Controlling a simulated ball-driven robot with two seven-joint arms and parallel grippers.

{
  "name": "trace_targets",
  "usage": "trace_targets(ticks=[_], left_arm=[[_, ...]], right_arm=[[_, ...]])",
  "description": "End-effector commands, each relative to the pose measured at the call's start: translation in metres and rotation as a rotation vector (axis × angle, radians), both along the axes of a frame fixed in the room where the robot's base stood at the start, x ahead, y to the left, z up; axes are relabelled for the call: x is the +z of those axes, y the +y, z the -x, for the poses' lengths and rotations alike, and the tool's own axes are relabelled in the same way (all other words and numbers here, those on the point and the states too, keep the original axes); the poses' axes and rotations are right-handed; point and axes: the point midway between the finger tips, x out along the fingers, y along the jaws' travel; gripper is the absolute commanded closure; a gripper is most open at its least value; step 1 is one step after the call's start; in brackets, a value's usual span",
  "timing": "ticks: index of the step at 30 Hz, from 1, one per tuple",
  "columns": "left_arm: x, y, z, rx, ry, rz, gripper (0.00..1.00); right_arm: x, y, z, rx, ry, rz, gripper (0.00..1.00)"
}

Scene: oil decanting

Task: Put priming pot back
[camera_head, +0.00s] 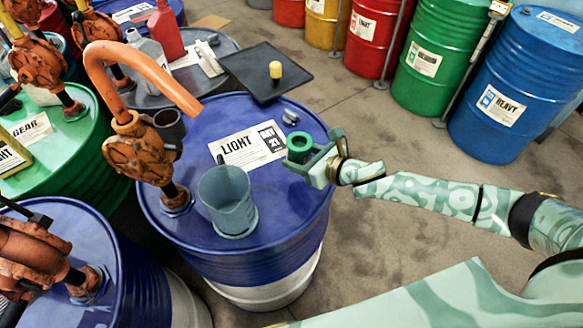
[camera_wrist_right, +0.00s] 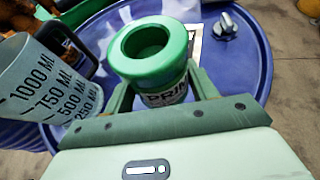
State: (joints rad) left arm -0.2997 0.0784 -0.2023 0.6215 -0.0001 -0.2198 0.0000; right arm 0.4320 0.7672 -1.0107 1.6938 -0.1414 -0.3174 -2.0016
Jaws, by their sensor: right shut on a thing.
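The priming pot (camera_head: 299,145) is a small green cup with a thick rim and a dark opening. My right gripper (camera_head: 308,158) is shut on it and holds it upright over the right side of the LIGHT drum (camera_head: 240,112). In the right wrist view the priming pot (camera_wrist_right: 150,52) sits between the two fingers of my right gripper (camera_wrist_right: 160,88), with part of its PRIM label showing. I cannot tell from the views whether its base touches the drum top. My left gripper is not in view.
A clear measuring jug (camera_head: 227,202) stands on the LIGHT drum, beside an orange pump (camera_head: 145,150) with a curved spout. A grey cap (camera_head: 290,117) is near the back edge. A black tray (camera_head: 245,62) holding a yellow piece (camera_head: 275,69) lies behind. Bare floor lies to the right.

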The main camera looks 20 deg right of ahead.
Motion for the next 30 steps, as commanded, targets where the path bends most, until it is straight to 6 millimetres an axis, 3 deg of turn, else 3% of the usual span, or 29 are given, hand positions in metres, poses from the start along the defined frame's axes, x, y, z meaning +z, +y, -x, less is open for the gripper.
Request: trace_targets(ticks=[1,3,10,15,26,27,29,30], left_arm=[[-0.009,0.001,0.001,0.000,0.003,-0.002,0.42],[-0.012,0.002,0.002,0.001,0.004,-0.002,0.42],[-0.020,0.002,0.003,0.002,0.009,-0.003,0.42],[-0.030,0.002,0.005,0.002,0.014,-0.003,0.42],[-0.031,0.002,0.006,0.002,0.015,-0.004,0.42],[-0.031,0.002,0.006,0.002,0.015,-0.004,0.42],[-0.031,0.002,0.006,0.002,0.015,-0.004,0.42],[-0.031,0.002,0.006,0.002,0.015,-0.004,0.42]], right_arm=[[-0.014,0.005,-0.007,-0.002,0.001,-0.004,0.76],[-0.023,0.010,-0.014,0.000,0.000,-0.004,0.76],[-0.041,0.018,-0.028,0.000,-0.001,-0.002,0.76],[-0.067,0.017,-0.026,-0.001,0.002,-0.003,0.76],[-0.069,0.017,-0.026,0.000,-0.001,-0.002,0.76],[-0.071,0.016,-0.026,0.000,0.000,0.000,0.40],[-0.070,0.016,-0.026,0.000,0.000,0.000,0.24],[-0.070,0.016,-0.026,0.000,0.000,0.000,0.21]])
